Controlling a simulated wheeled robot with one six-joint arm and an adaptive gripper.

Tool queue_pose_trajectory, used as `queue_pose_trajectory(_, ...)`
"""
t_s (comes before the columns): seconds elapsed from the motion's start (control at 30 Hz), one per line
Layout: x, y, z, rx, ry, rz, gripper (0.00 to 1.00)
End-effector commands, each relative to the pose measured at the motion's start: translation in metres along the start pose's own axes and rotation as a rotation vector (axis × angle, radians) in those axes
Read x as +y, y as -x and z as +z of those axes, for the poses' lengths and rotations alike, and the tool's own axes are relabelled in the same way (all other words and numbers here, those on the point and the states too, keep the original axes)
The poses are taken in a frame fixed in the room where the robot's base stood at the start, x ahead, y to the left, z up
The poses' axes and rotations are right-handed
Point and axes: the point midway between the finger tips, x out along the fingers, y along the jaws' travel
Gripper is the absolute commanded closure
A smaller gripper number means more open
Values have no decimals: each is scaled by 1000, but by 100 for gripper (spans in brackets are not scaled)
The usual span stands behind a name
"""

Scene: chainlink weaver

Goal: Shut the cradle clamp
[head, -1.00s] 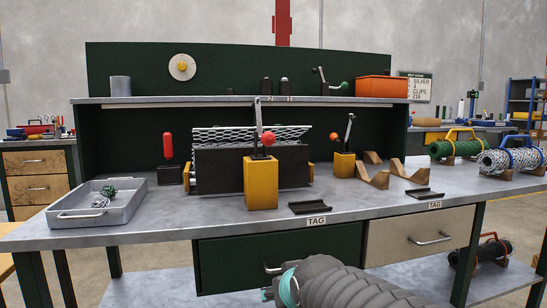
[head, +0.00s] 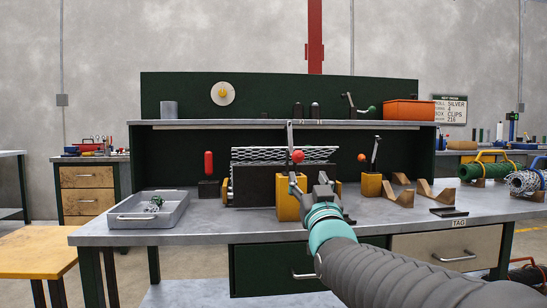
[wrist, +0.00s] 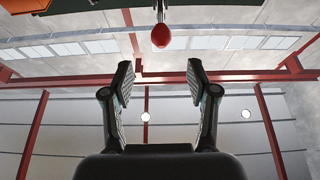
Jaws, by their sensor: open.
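Two clamps with yellow blocks and metal levers are on the bench; I cannot tell by name which is the cradle clamp. The nearer clamp (head: 287,205) stands before the dark mesh holder, its lever upright with a red ball (head: 298,156). The farther clamp (head: 371,186) stands beside the wooden cradles, its lever also raised, with an orange-red ball (head: 362,157). My gripper (head: 316,183) is at the nearer clamp's right side, below its red ball, partly covering the block. In the wrist view my gripper (wrist: 160,78) is open and empty, with a red ball (wrist: 161,36) beyond the fingertips.
Wire mesh (head: 270,154) sits in the dark holder (head: 255,186). A grey tray (head: 130,221) with small pieces is at left. A red-handled tool (head: 208,165) stands left of the holder. Wooden cradles (head: 432,194) and mesh rolls (head: 483,171) are at right.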

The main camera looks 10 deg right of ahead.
Motion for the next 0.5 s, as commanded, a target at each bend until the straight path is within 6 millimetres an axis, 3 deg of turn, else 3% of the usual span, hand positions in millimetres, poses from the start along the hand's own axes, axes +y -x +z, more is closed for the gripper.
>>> queue_pose_trajectory(0.3, -3, -62, 0, -3, -1, -4, 41)
queue_pose_trajectory(0.5, -4, -93, 0, -3, -2, -5, 41)
